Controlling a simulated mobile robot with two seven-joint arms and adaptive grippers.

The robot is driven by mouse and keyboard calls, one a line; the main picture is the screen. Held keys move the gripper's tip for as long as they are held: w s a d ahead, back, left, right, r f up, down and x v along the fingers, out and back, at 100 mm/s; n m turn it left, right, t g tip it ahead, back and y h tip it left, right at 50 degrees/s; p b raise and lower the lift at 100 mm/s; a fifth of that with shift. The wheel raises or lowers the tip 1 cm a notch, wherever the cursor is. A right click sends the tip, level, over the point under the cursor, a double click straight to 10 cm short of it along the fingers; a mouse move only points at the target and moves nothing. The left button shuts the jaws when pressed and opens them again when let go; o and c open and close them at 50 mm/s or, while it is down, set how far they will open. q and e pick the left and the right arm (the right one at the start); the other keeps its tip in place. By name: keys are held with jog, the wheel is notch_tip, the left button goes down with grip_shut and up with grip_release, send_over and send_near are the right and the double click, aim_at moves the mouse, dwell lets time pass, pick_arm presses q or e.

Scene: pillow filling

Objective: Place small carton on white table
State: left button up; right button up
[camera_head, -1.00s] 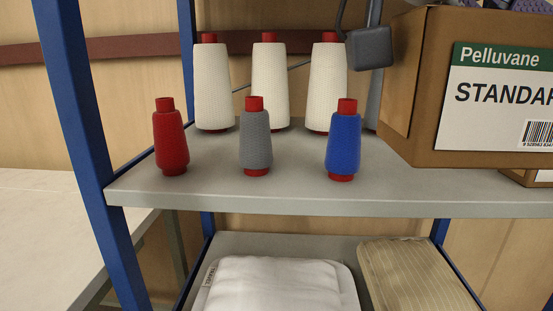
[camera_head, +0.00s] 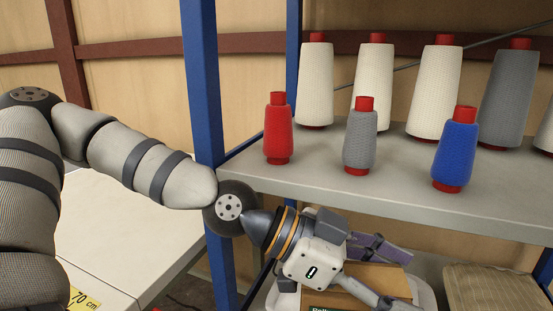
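My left arm comes in from the left, and its gripper (camera_head: 388,272) is low in the middle of the head view. A small brown carton (camera_head: 372,279) with a green label strip at the bottom edge is between its fingers, one behind and one in front. The gripper looks shut on it. The carton's lower part is cut off by the picture edge. The white table (camera_head: 130,235) is at the left, partly hidden by my arm. My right gripper is not in view.
A blue rack post (camera_head: 203,100) stands between the table and the grey shelf (camera_head: 330,190). The shelf carries red (camera_head: 278,132), grey (camera_head: 361,138) and blue (camera_head: 455,152) spools, with several cones behind. A striped cushion (camera_head: 495,290) lies below. The visible tabletop is clear, with a yellow "70 cm" label (camera_head: 82,299).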

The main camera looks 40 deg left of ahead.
pick_arm(q)
jog(key=w+a+f+t, duration=0.1)
jog(key=a+f, duration=0.5)
jog(key=f, duration=0.4)
jog(key=shift+w+a+n+y, duration=0.15)
jog(key=shift+a+n+y, duration=0.15)
jog(key=shift+n, duration=0.1)
jog(key=shift+f, duration=0.2)
